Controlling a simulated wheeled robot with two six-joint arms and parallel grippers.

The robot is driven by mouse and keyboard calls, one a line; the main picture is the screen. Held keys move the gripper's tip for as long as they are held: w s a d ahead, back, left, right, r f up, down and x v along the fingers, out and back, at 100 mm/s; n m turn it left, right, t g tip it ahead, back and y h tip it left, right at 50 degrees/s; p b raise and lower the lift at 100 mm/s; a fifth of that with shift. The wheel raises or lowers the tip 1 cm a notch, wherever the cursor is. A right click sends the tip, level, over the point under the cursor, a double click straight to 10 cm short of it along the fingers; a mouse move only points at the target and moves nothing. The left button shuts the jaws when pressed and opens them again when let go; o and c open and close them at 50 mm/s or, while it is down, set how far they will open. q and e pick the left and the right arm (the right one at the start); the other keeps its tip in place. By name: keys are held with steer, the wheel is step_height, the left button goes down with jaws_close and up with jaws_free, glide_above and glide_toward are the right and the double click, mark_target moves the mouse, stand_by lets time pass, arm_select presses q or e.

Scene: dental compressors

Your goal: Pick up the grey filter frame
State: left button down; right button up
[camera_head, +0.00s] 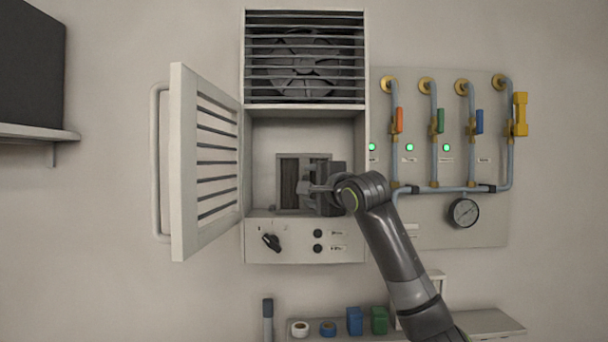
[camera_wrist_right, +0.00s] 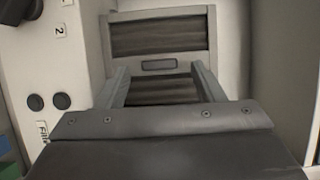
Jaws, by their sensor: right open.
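The grey filter frame (camera_head: 290,157) stands upright inside the open cabinet, with dark pleated filter material in it. In the right wrist view the frame (camera_wrist_right: 157,15) lies straight ahead, with a small dark handle or slot (camera_wrist_right: 158,65) on its middle bar. My right gripper (camera_head: 308,190) reaches into the cabinet and covers the frame's right part in the head view. Its two fingers (camera_wrist_right: 160,69) are apart, one on each side of the handle, with nothing held between them. I cannot tell whether the fingertips touch the frame. My left gripper is not in view.
The slatted cabinet door (camera_head: 205,160) stands open to the left. Below the opening is a panel with a black knob (camera_head: 271,242) and buttons. Pipes with coloured valves and a gauge (camera_head: 464,212) are at right. A shelf below holds tape rolls and a blue box (camera_head: 355,321).

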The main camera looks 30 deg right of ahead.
steer(key=shift+w+d+p, duration=0.15)
steer(key=shift+w+p, duration=0.35)
steer(key=shift+w, duration=0.65)
steer(key=c, duration=1.2)
